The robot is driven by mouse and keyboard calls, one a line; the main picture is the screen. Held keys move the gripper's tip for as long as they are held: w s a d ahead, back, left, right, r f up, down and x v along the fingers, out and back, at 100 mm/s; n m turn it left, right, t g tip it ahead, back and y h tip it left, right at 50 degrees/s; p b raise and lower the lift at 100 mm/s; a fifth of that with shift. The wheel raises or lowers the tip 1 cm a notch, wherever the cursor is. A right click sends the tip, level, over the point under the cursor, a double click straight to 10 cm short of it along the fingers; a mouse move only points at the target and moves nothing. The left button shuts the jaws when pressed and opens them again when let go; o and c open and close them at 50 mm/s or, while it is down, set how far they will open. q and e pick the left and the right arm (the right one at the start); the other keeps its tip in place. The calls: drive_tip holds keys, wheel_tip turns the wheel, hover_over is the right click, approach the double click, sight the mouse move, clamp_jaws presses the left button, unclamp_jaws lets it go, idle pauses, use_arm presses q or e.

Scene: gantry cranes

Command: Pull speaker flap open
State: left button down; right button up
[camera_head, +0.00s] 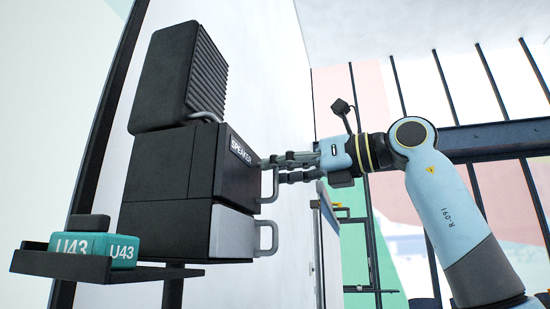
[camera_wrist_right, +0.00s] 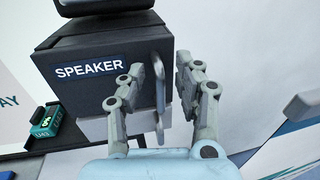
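The black speaker box (camera_head: 160,165) is mounted by the white wall. Its flap (camera_head: 236,172), labelled SPEAKER, sits flush with the box and looks shut. The flap has a grey upright handle (camera_head: 270,186), which also shows in the right wrist view (camera_wrist_right: 160,75). My right gripper (camera_head: 274,168) is at this handle. In the right wrist view, my right gripper (camera_wrist_right: 168,65) has its fingers apart, one on each side of the handle. My left gripper is out of view.
Below the flap is a grey drawer-like front (camera_head: 231,233) with its own handle (camera_head: 267,238). A ribbed black unit (camera_head: 178,75) stands on top. A small shelf (camera_head: 60,264) at the lower left holds a teal U43 block (camera_head: 122,251).

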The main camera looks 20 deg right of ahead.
drive_tip(key=shift+w+a, duration=0.4)
drive_tip(key=c, duration=0.5)
drive_tip(key=shift+c, duration=0.8)
drive_tip(key=shift+s+a, duration=0.1)
clamp_jaws()
drive_tip(key=shift+r, duration=0.1)
